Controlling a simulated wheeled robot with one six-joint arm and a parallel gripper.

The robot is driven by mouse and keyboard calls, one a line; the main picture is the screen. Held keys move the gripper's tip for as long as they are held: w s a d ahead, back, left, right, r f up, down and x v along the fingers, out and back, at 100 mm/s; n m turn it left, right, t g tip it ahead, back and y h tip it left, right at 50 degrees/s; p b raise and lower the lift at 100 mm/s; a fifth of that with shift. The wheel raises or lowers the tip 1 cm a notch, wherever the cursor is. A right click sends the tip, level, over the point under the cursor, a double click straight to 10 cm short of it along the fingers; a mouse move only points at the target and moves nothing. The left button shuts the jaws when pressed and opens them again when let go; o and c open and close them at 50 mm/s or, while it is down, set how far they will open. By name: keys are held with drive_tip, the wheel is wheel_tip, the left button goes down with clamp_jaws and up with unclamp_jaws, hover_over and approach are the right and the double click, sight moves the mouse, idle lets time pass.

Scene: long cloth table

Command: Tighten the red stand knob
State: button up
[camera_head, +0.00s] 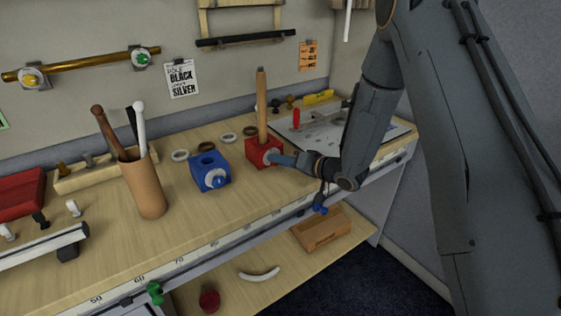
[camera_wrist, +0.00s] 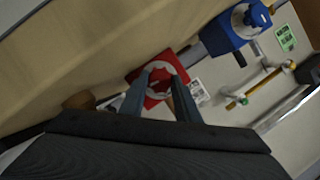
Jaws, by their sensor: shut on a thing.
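The red stand (camera_head: 259,149) is a red block on the bench with a wooden rod (camera_head: 262,105) standing upright in it. In the wrist view the two fingers (camera_wrist: 161,76) lie either side of the knob (camera_wrist: 159,66), which has a pale ring and red middle. The red stand (camera_wrist: 140,74) shows behind it. How far the knob is turned cannot be told.
A brown cup (camera_head: 146,190) of tools stands further left. A grey board (camera_head: 340,130) with a red-handled tool lies behind my wrist. Pale and dark rings lie behind the stands.

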idle(0.3)
drive_tip(key=o, duration=1)
drive_tip(key=shift+o, duration=0.2)
drive_tip(key=shift+d, duration=0.1)
drive_tip(key=shift+b+v, duration=0.85)
drive_tip(key=shift+v, duration=2.95)
